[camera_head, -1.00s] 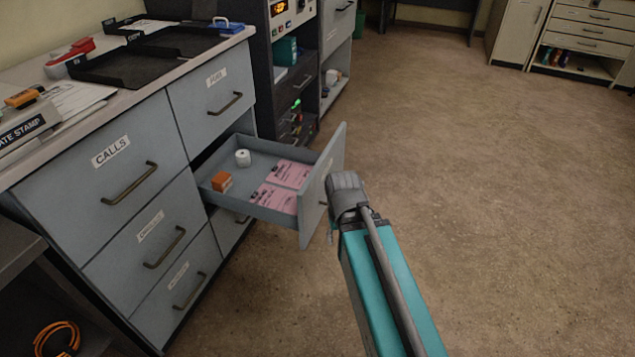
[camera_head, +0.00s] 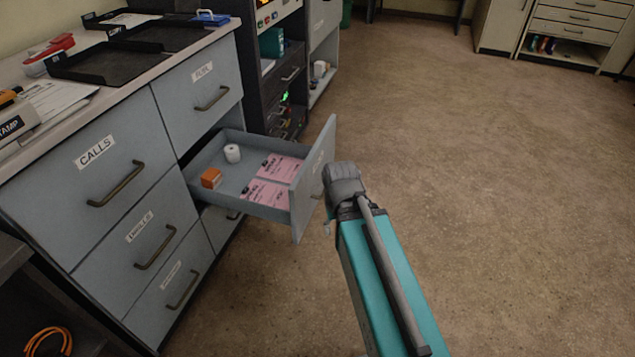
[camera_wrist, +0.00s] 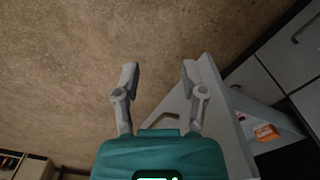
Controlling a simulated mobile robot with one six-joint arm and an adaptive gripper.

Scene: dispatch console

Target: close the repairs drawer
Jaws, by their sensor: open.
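One grey drawer (camera_head: 222,184) in the second row stands pulled out, below the upper right drawer. Its front panel (camera_head: 308,195) is seen nearly edge-on, and its label is not readable. In it lie pink slips (camera_head: 268,192), an orange box (camera_head: 211,177) and a white roll (camera_head: 232,153). My gripper (camera_wrist: 158,76) is open and empty, just outside that front, with the fingers pointing away from the wrist camera. The front (camera_wrist: 228,125) shows beside the right finger in the wrist view, with a grey handle-like bar (camera_wrist: 172,115) near the fingers. Contact cannot be told.
Closed drawers, one labelled CALLS (camera_head: 95,172), flank the open one. Black trays (camera_head: 125,60) lie on the worktop. A dark equipment rack (camera_head: 283,70) stands behind the drawer. The floor (camera_head: 470,190) to the right is clear.

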